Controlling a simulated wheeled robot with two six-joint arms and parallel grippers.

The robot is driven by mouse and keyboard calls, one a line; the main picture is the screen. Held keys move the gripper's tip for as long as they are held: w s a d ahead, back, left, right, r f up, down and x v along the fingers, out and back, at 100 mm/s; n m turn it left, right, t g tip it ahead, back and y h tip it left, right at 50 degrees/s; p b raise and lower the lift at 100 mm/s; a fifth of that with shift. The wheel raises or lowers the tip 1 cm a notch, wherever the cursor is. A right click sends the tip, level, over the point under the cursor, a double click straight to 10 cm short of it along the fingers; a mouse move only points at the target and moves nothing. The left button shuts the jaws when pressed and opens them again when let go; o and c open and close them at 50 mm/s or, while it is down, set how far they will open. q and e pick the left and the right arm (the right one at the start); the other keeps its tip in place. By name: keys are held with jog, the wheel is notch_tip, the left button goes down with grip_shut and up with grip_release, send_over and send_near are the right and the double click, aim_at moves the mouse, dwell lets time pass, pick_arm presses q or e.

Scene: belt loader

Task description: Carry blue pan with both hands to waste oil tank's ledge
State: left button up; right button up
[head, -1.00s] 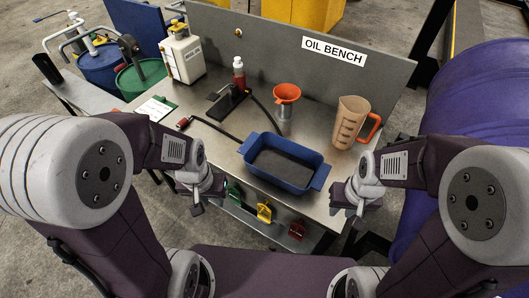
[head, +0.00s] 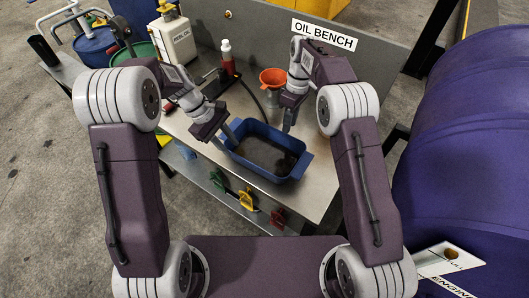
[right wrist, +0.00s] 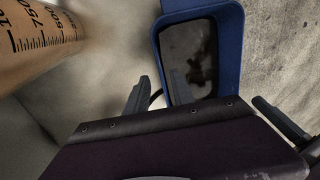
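The blue pan (head: 283,173) sits on the metal bench with dark liquid in it. It also shows at the top of the right wrist view (right wrist: 235,40). My left gripper (head: 224,138) is at the pan's left end, its fingers apart; whether they touch the pan I cannot tell. My right gripper (head: 289,118) is above the pan's far side. In the right wrist view its two fingers are wide apart with nothing gripped. No ledge is clearly labelled as the waste oil tank's.
The orange funnel (head: 272,78), red bottle (head: 228,62) and white jug (head: 180,42) stand behind the pan. A measuring jug (right wrist: 40,40) is beside my right gripper. A blue drum (head: 100,45) is at far left, a large purple cylinder (head: 470,160) at right.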

aim_at(248, 167)
pick_arm(q)
jog(key=shift+s+d, duration=0.1)
pick_arm(e)
jog(key=shift+s+d, duration=0.1)
